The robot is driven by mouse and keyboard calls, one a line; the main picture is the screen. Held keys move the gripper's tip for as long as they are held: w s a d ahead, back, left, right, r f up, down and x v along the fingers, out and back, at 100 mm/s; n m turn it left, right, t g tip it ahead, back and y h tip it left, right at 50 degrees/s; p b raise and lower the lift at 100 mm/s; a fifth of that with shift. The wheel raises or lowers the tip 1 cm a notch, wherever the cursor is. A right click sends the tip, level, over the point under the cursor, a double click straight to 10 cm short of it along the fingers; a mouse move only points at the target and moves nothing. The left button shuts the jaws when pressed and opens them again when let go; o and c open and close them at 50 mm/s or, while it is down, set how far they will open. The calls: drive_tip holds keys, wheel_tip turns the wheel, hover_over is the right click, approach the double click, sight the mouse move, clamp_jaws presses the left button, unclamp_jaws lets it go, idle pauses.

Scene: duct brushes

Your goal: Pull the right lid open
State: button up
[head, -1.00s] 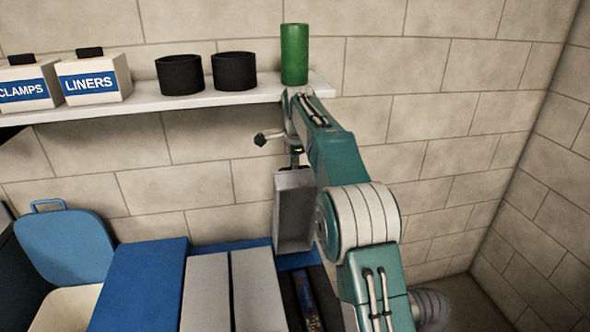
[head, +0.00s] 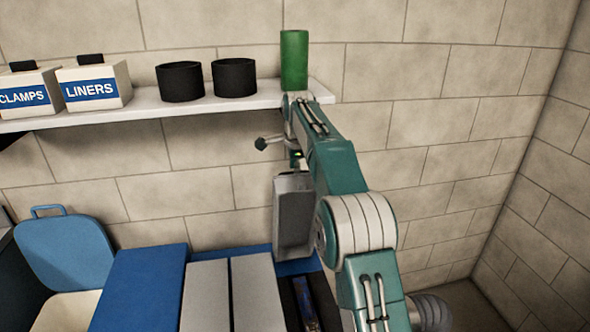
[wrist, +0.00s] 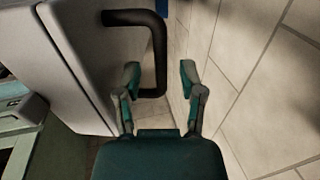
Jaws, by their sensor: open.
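The right lid (head: 294,218) is a grey panel standing raised at the right end of the box in the head view. A grey panel with a black bar handle (wrist: 159,45) fills the left of the wrist view, and I take it for this lid (wrist: 75,60). My gripper (wrist: 161,76) is open. Its two teal fingers stand on either side of the lower part of the handle, and nothing is clamped. I cannot tell whether a finger touches it. In the head view my arm hides the fingers.
Below the lid is a dark opening with a blue item (head: 305,303). Two grey panels (head: 255,295) and a blue panel (head: 140,285) lie left. A shelf (head: 165,108) above holds a green cylinder (head: 294,60), black cups (head: 234,78) and boxes. Tiled wall stands behind.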

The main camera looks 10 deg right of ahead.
drive_tip(key=v, duration=0.7)
drive_tip(key=shift+r, duration=0.15)
drive_tip(key=s+r+n+t, duration=0.1)
drive_tip(key=s+r+n, duration=0.25)
drive_tip(key=s, duration=0.65)
drive_tip(key=s+r+n+t, duration=0.1)
drive_tip(key=s+r+n, duration=0.3)
drive_tip(key=s, duration=0.6)
drive_tip(key=s+f+n, duration=0.5)
drive_tip(key=s+f, duration=0.2)
drive_tip(key=s, duration=0.4)
drive_tip(key=s+f+n+t, duration=0.1)
drive_tip(key=s+f+n, duration=0.4)
drive_tip(key=s+f, duration=0.3)
drive_tip(key=s, duration=0.4)
drive_tip(key=shift+s+a, duration=0.3)
drive_tip(key=shift+a, duration=0.05)
